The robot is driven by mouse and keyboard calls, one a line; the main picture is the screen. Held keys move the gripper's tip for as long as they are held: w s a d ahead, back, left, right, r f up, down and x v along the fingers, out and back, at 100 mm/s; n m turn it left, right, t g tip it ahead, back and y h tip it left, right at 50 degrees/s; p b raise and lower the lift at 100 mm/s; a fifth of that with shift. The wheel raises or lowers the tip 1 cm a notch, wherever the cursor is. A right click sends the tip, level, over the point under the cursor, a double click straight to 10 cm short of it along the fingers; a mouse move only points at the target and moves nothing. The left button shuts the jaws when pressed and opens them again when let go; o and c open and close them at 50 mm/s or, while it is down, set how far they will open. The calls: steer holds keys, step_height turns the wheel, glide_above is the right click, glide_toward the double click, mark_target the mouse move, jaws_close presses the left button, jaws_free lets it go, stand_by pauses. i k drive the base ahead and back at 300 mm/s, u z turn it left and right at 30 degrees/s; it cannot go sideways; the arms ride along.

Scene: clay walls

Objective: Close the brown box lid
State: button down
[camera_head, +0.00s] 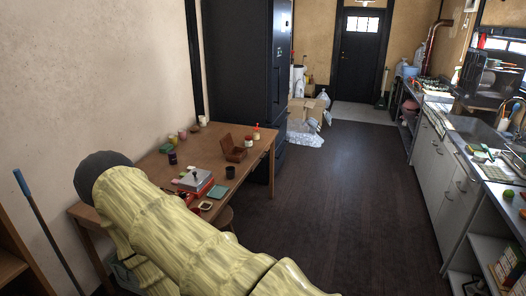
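My pale yellow arm crosses the lower left of the view, over the near end of the table. My gripper cannot be made out; the arm hides whatever lies behind it.
A cardboard box (298,113) stands on the floor beyond. The dark floor (340,200) right of the table is clear.

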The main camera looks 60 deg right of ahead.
mark_target(226, 142)
steer(key=z, duration=2.05)
steer(key=i, duration=1.05)
steer(key=z, duration=0.25)
steer(key=i, duration=1.55)
steer(key=u, duration=0.65)
